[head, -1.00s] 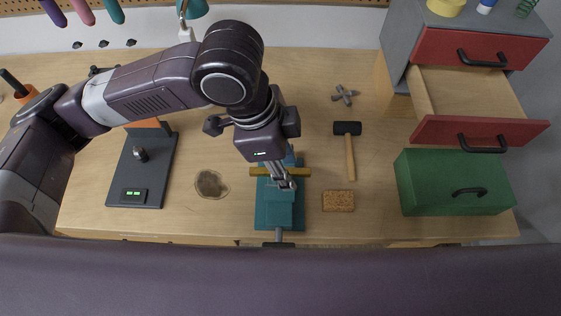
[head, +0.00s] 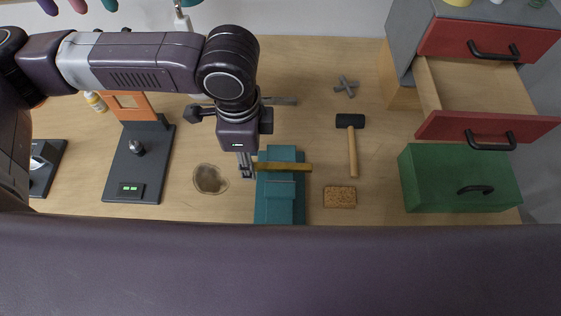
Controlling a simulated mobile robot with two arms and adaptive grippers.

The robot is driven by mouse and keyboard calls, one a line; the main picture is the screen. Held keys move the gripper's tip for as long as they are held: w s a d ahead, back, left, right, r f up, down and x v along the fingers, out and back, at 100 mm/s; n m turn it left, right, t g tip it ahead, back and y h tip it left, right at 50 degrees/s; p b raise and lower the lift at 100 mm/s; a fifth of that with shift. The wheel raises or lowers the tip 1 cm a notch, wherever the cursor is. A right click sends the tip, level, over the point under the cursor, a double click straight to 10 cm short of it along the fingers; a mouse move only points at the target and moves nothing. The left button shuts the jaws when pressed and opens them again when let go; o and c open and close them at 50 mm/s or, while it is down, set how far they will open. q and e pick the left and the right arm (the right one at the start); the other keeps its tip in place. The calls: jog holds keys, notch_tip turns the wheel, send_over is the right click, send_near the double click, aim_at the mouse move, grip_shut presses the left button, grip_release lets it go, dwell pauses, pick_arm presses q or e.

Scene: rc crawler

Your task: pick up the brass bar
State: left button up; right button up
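The brass bar (head: 285,167) lies crosswise at the teal vise (head: 281,205), its right end sticking out past the vise's side. My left gripper (head: 247,173) points down at the bar's left end, just left of the vise. Its fingers look close together, but the gap between them is too small to judge. I cannot tell whether they touch the bar or stand just beside it. My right gripper is not in view.
A mallet (head: 352,150), a cork block (head: 340,197) and a grey cross-shaped part (head: 346,86) lie right of the vise. A dark stand (head: 132,178) is at left.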

pick_arm(q)
jog(key=shift+f, duration=0.6)
grip_shut()
jog(key=shift+r, duration=0.2)
